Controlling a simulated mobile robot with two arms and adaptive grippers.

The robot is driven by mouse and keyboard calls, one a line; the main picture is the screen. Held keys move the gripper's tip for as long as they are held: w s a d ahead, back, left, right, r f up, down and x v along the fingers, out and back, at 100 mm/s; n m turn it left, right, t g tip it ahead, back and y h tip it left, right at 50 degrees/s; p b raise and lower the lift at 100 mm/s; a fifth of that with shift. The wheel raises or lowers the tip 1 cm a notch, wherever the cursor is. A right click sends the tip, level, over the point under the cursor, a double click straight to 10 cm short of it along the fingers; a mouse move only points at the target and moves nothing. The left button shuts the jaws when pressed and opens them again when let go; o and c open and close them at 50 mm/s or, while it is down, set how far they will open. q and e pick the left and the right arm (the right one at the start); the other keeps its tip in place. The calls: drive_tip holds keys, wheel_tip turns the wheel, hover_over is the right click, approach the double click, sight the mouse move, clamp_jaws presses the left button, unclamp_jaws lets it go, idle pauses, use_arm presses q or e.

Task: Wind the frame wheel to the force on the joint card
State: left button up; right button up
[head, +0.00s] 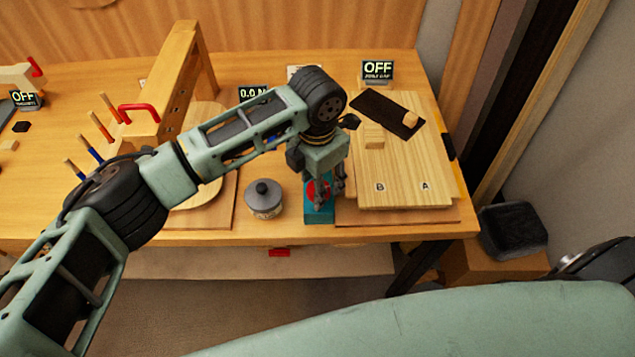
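My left gripper (327,195) points down at the front of the bench, over a teal block (319,215). A red round part (312,192), possibly the wheel, shows at its fingers. I cannot tell whether the fingers touch it or are closed on it. A small display (250,93) reads 0.0 N, its right end hidden by my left arm. A pale card (302,70) stands at the back, mostly hidden behind my wrist, its writing unreadable. A wooden frame (190,85) with a red handle (139,111) stands left of my forearm. My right gripper is out of view.
A grey lidded pot (264,200) stands just left of the teal block. To the right, a wooden board (410,165) marked B and A carries a dark strip (388,113). A display (377,70) reads OFF. Several upright handles (98,128) stand at left.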

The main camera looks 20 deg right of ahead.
use_arm(q)
drive_tip(key=shift+o, duration=0.7)
drive_tip(key=shift+f, duration=0.1)
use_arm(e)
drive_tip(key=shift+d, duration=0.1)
use_arm(q)
wheel_tip(320, 180, up, 12)
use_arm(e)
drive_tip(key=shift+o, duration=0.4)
